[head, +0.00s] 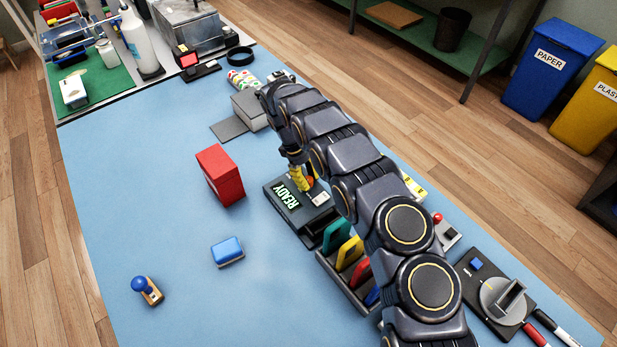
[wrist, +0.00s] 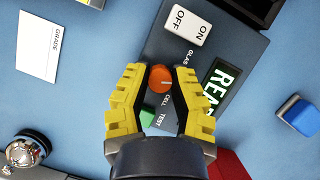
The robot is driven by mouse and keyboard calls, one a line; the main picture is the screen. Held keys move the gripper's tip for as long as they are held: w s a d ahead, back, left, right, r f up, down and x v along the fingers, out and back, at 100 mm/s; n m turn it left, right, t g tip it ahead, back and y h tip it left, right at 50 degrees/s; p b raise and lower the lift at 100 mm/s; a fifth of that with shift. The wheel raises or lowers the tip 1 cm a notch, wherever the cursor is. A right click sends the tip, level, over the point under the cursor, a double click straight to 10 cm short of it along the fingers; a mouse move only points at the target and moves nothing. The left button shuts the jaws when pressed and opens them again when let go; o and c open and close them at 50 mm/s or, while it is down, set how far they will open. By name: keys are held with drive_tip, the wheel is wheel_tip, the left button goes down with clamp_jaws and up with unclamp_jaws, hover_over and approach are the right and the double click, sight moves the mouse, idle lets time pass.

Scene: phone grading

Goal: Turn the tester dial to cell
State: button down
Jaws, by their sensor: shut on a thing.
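The dark tester (head: 318,219) sits on the blue mat with its screen (head: 287,197) lit and reading READY. Its orange dial (wrist: 161,79) shows in the wrist view between the CELL and GLASS labels; a pale mark is on its face, but its exact direction is hard to read. My gripper (wrist: 160,72) has yellow fingers on either side of the dial and is shut on it. In the head view my gripper (head: 300,179) is over the tester. A green button (wrist: 147,114) by the TEST label and a white ON/OFF switch (wrist: 187,23) are nearby.
A red box (head: 221,176) stands left of the tester. A rack with coloured cards (head: 349,251) stands close in front. A blue block (head: 228,250) and a blue-knobbed stamp (head: 147,289) lie at the lower left. The mat's left side is mostly clear.

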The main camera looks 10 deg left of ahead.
drive_tip(key=m+g, duration=0.1)
drive_tip(key=m, duration=0.1)
drive_tip(key=m+y, duration=0.1)
drive_tip(key=m, duration=0.2)
drive_tip(key=shift+f+m+g, duration=0.15)
drive_tip(key=shift+m+g, duration=0.15)
drive_tip(key=shift+g, duration=0.1)
drive_tip(key=m+y, duration=0.1)
drive_tip(key=m, duration=0.1)
drive_tip(key=m+y, duration=0.1)
drive_tip(key=m, duration=0.2)
drive_tip(key=shift+m+g, duration=0.3)
drive_tip(key=shift+g, duration=0.1)
drive_tip(key=shift+s+y, duration=0.1)
drive_tip(key=shift+y, duration=0.2)
drive_tip(key=c, duration=0.8)
unclamp_jaws()
drive_tip(key=v, duration=0.6)
drive_tip(key=shift+r, duration=0.3)
drive_tip(key=shift+w+r, duration=0.35)
drive_tip(key=shift+r, duration=0.15)
